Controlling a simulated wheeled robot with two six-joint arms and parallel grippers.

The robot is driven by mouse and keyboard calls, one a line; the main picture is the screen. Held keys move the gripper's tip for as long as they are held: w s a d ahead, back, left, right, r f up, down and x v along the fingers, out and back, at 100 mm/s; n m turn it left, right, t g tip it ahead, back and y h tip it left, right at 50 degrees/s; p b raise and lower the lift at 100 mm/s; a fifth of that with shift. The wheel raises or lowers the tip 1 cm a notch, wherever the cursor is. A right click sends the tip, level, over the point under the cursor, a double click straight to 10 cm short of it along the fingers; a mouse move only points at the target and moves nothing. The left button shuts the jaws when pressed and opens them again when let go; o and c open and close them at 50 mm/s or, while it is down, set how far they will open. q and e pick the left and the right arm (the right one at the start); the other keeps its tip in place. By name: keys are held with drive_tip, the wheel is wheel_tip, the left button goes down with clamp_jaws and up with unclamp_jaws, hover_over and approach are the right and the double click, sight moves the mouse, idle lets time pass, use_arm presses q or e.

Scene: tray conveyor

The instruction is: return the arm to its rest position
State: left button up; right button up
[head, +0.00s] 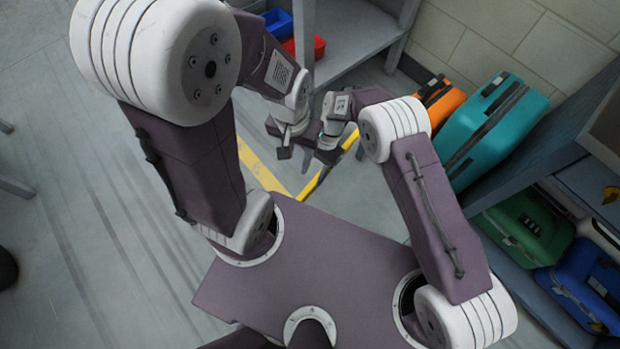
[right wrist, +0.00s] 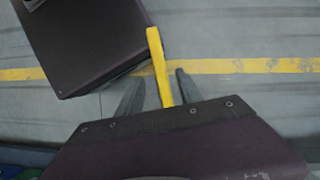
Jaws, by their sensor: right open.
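My left arm comes in from the left in the head view, and its gripper (head: 281,141) is near the top middle, over the floor. Its fingers are small and partly overlapped there, and I cannot tell how far apart they are. My right gripper (head: 328,153) is just to its right and slightly lower, close to it. In the right wrist view my right gripper (right wrist: 158,90) shows two dark fingers spread apart. A bright yellow strip (right wrist: 157,60) shows between them; I cannot tell its distance. I see nothing clamped in the right gripper.
A shelf unit (head: 345,50) stands at the top, with a blue bin (head: 277,22) and a red bin (head: 318,47) by it. A teal suitcase (head: 490,125) and an orange case (head: 440,103) stand at the right. Green (head: 527,228) and blue (head: 590,285) cases sit on a right rack.

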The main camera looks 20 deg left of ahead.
drive_tip(key=shift+w+d+r, duration=0.1)
idle(0.5)
drive_tip(key=w+d+r+m+t+y, duration=0.1)
drive_tip(key=w+d+r+m, duration=0.1)
drive_tip(key=w+d+r, duration=0.4)
drive_tip(key=w+d+r+m+t+y, duration=0.1)
drive_tip(key=w+d+r+t, duration=0.1)
drive_tip(key=w+d+r, duration=0.5)
drive_tip(key=s+d+r+t, duration=0.2)
drive_tip(key=s+d+r, duration=0.1)
drive_tip(key=d+r, duration=0.55)
drive_tip(key=s+d+f+n+h, duration=0.2)
drive_tip(key=s+d, duration=0.4)
drive_tip(key=s, duration=0.1)
drive_tip(key=s+d+f+n+h, duration=0.1)
drive_tip(key=s+d+f+n, duration=0.15)
drive_tip(key=s+d, duration=0.45)
wheel_tip(320, 180, up, 33)
drive_tip(key=a+n+p, duration=0.1)
drive_tip(key=p, duration=3.1)
drive_tip(key=shift+w+a, duration=0.25)
drive_tip(key=shift+w, duration=0.05)
